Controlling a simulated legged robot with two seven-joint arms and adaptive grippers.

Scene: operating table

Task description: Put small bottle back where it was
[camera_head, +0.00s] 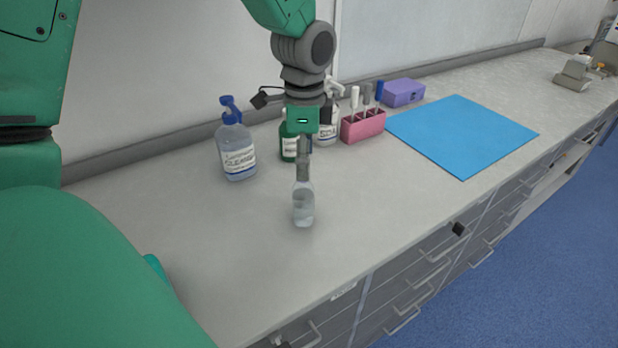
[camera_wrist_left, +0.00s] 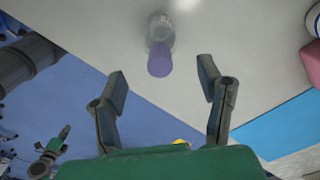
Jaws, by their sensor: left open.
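The small bottle (camera_head: 303,208) is clear and stands upright on the pale counter near its front edge. In the left wrist view the small bottle (camera_wrist_left: 160,36) shows from above with a purple cap, just beyond the fingertips and roughly centred between them. My left gripper (camera_head: 303,172) points down directly over the bottle in the head view and hides its cap. In the left wrist view its fingers (camera_wrist_left: 163,80) are spread apart with nothing between them.
A blue-capped cleaner bottle (camera_head: 237,150) stands left of the small bottle. Behind are a green bottle (camera_head: 288,146), a white pump bottle (camera_head: 328,130), a pink rack (camera_head: 363,128) and a purple box (camera_head: 403,92). A blue mat (camera_head: 465,135) lies right. Bare counter surrounds the small bottle.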

